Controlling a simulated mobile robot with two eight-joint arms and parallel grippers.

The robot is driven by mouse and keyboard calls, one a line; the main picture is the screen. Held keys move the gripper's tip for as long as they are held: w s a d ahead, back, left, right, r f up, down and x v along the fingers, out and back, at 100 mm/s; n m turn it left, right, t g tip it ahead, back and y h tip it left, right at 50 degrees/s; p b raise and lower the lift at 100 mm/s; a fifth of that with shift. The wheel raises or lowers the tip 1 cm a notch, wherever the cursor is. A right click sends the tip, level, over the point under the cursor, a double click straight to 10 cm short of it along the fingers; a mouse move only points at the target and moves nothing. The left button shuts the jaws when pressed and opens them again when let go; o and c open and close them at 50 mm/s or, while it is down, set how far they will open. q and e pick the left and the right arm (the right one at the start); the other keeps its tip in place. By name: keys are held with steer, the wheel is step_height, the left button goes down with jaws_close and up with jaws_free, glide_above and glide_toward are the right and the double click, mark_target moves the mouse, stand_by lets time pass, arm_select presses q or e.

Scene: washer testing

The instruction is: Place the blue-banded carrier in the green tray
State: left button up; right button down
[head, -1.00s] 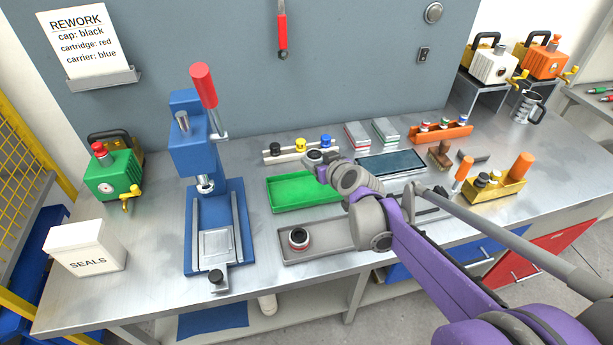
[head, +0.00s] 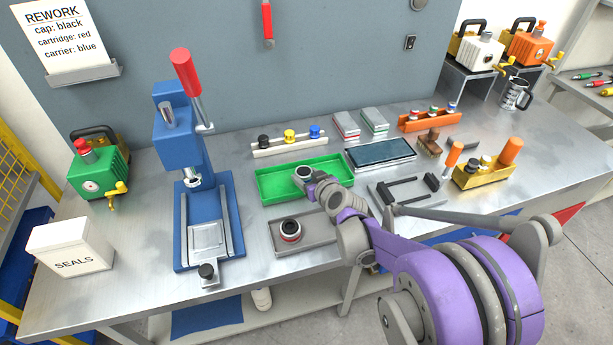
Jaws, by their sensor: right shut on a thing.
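The green tray (head: 277,196) lies on the bench between the blue press and the dark flat panel. My right gripper (head: 308,180) is shut on a round, ring-topped carrier (head: 303,171) at the tray's middle. The carrier's top is pale with a dark centre. Its side is mostly hidden by my gripper, so I cannot make out its band colour, nor whether it touches the tray floor. My left gripper is not in view.
A grey tray (head: 279,250) in front holds a red-banded round part (head: 290,230). The blue press (head: 205,232) stands to the left. Behind is a white rack (head: 270,149) with black, yellow and blue caps. A dark panel (head: 381,153) lies right of the green tray.

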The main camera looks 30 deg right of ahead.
steer(key=shift+f, duration=0.2)
steer(key=shift+c, duration=0.6)
jaws_free()
steer(key=shift+r, duration=0.1)
steer(key=shift+r, duration=0.1)
steer(key=shift+s+r, duration=0.15)
steer(key=shift+s, duration=0.1)
steer(key=p+v, duration=0.1)
steer(key=v, duration=1)
steer(key=shift+s+r+p, duration=0.1)
steer(key=shift+s+p, duration=0.15)
steer(key=shift+p, duration=0.15)
